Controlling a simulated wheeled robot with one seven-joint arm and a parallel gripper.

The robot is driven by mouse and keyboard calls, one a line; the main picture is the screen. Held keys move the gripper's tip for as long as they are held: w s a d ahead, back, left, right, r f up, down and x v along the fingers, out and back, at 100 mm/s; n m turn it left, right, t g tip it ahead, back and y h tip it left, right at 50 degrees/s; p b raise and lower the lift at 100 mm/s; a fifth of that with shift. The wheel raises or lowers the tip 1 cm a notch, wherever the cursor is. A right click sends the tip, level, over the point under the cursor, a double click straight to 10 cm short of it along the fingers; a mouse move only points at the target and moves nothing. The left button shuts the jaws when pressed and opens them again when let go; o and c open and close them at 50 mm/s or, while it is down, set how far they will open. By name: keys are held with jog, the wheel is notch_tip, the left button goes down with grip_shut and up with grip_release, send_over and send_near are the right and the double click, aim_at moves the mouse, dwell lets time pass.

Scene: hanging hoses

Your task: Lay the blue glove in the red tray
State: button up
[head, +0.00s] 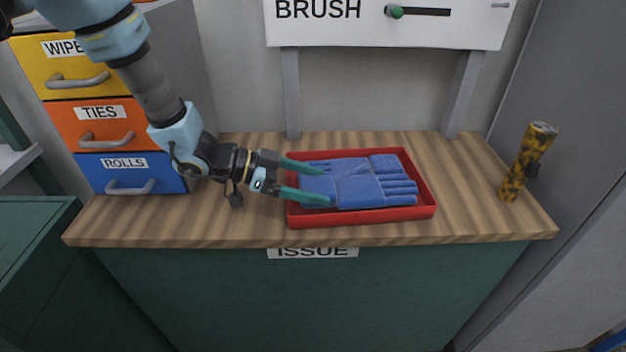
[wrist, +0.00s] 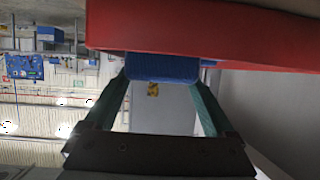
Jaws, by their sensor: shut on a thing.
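The red tray (head: 360,216) lies on the wooden counter. The blue glove (head: 355,185) lies flat within the tray's outline, its fingers pointing right. My gripper (head: 322,184) reaches in from the left, with its teal fingers on either side of the glove's left part, and is shut on it. In the wrist view the glove (wrist: 162,68) shows between the fingertips, and the red tray wall (wrist: 200,35) crosses the top. Whether the glove touches the tray floor cannot be told.
The wooden counter (head: 470,205) has free room right of the tray. A yellow and black cylinder (head: 527,162) stands at its right end. Drawers labelled WIPES, TIES (head: 100,124) and ROLLS are at the left. A white BRUSH panel (head: 390,22) is behind.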

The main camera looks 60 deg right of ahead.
jog(key=o, duration=1.1)
jog(key=shift+c, duration=0.2)
jog(key=b+v, duration=0.2)
jog(key=v, duration=0.9)
jog(key=shift+d, duration=0.1)
jog(key=shift+s, duration=0.1)
